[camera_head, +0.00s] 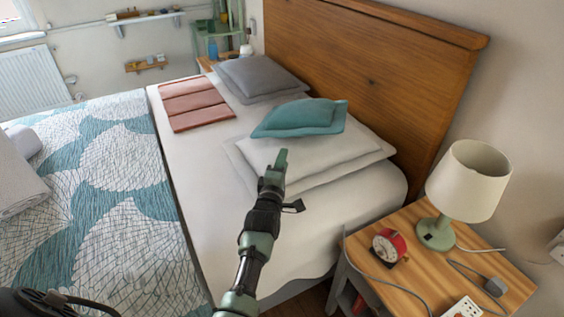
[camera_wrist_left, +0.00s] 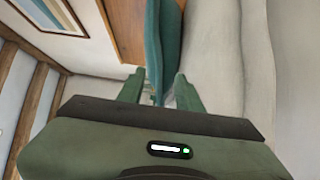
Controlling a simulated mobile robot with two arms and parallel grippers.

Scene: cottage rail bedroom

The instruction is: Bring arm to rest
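My left arm reaches up from the bottom of the head view over the bed (camera_head: 215,155). Its gripper (camera_head: 282,156) is in front of the white pillow (camera_head: 345,150), just short of the teal cushion (camera_head: 300,118). In the left wrist view the two green fingers of the gripper (camera_wrist_left: 158,86) stand apart. The teal cushion (camera_wrist_left: 153,45) shows beyond and between them; nothing appears gripped. The cushion lies on the white pillow in the head view. Whether the fingers touch the bedding cannot be told. My right gripper is not in view.
A wooden headboard (camera_head: 370,75) stands behind the pillows. At right, a nightstand (camera_head: 410,270) holds a lamp (camera_head: 467,180), a red alarm clock (camera_head: 388,246) and cables. A grey pillow (camera_head: 260,77) and folded pink cloth (camera_head: 195,103) lie farther up the bed. The patterned blanket (camera_head: 100,190) is at left.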

